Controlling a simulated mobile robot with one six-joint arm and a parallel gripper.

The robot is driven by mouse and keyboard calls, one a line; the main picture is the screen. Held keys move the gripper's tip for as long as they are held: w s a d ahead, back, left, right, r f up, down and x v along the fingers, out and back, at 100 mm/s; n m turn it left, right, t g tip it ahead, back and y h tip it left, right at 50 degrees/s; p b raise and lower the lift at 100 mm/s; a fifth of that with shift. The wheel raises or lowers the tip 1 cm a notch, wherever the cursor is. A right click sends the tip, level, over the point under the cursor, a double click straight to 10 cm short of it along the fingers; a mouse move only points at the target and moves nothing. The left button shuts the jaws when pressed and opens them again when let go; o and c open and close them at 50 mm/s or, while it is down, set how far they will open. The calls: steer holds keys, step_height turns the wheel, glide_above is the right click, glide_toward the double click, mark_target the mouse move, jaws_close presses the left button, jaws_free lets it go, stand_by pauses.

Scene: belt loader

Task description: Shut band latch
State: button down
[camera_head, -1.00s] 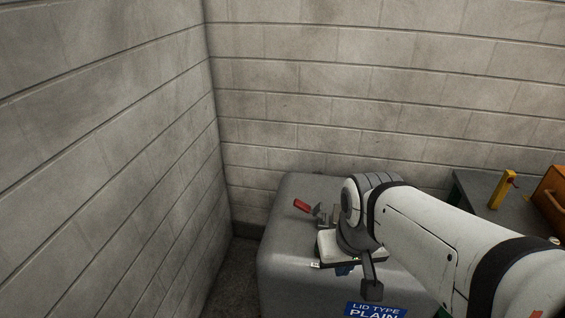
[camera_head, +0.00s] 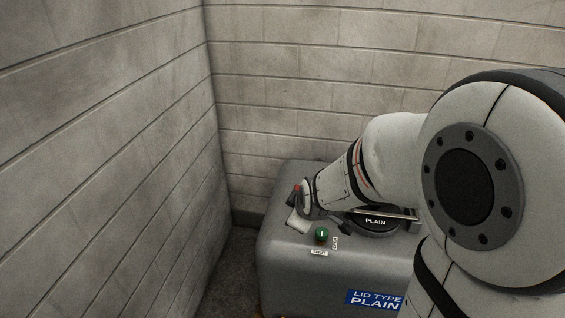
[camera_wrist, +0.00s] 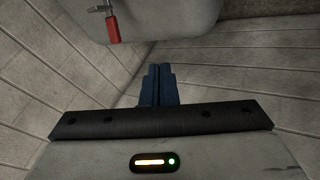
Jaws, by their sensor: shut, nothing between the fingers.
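The band latch shows as a red handle (camera_wrist: 113,30) on a small metal bracket at the top left of the wrist view, at the edge of the grey housing. In the head view only a bit of the red handle (camera_head: 297,188) shows, beside my wrist. My gripper (camera_wrist: 159,68) has its blue fingers together with nothing between them. In the wrist view the fingertips are below and right of the red handle, apart from it. In the head view my wrist hides the fingers and most of the latch.
The grey housing (camera_head: 285,260) carries a dark lid marked PLAIN (camera_head: 375,223), a green knob (camera_head: 321,234) with small labels, and a blue LID TYPE PLAIN sign (camera_head: 374,299). Block walls (camera_head: 110,150) stand close at the left and behind. My arm covers the right side.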

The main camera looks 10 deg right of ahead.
steer(key=w+f+n+t+b, duration=0.1)
steer(key=w+f+n+t, duration=0.1)
steer(key=f+n, duration=0.3)
steer(key=w+f+n+t+h+b, duration=0.1)
steer(key=w+f+n+t, duration=0.1)
steer(key=w+f+n, duration=0.3)
steer(key=w+f+n+t+h+b, duration=0.1)
steer(key=w+f+n+t, duration=0.1)
steer(key=w+f+n, duration=0.2)
steer(key=shift+w+a+f+n+b, duration=0.15)
steer(key=shift+f+n+b, duration=0.1)
steer(key=shift+f, duration=0.15)
steer(key=shift+a+f+n+b, duration=0.15)
steer(key=shift+f+n, duration=0.1)
steer(key=shift+f, duration=0.15)
steer(key=shift+f+n+t+h, duration=0.4)
steer(key=shift+f+n+t, duration=0.1)
steer(key=shift+n, duration=0.5)
steer(key=shift+d, duration=0.1)
steer(key=shift+w, duration=0.1)
steer(key=x, duration=1)
steer(key=r, duration=0.1)
steer(key=d+r, duration=0.1)
steer(key=r+p, duration=0.1)
steer(key=shift+s+d+r, duration=0.2)
steer(key=shift+s+d, duration=0.15)
steer(key=shift+d+r, duration=0.1)
